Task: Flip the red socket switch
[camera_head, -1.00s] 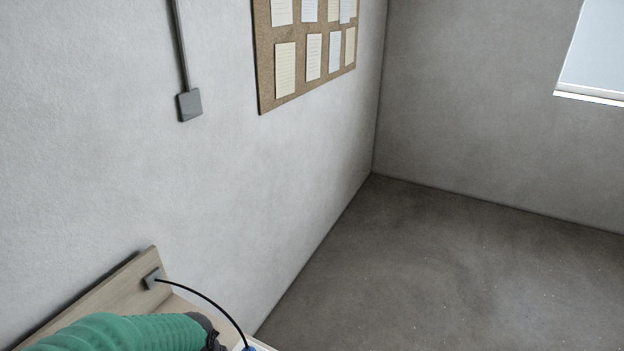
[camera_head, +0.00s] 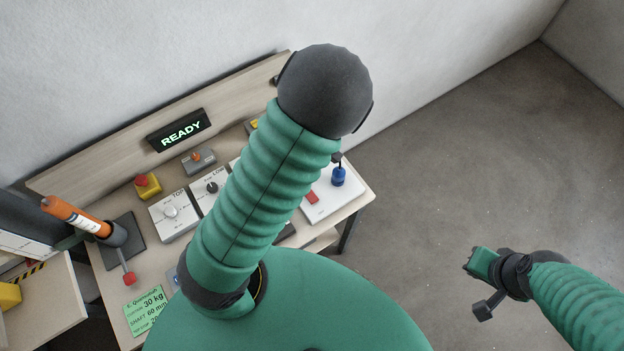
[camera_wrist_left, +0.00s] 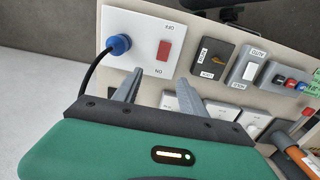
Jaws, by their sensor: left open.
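The red socket switch (camera_wrist_left: 163,49) is a rocker on a white socket plate (camera_wrist_left: 144,25), between ON and OFF labels in the left wrist view. A blue plug (camera_wrist_left: 119,44) with a black cable sits in the plate beside it. In the head view, the switch (camera_head: 312,197) and plug (camera_head: 338,176) show at the desk's right end. My left gripper (camera_wrist_left: 161,82) is open and empty, its fingertips apart just below the switch in the wrist view; my arm hides it in the head view.
Beside the socket are a black rotary switch (camera_wrist_left: 212,59) and a white rocker switch (camera_wrist_left: 249,69). The desk also carries a READY display (camera_head: 180,131), a yellow box with a red button (camera_head: 147,185) and an orange-handled tool (camera_head: 75,215). Floor at right is clear.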

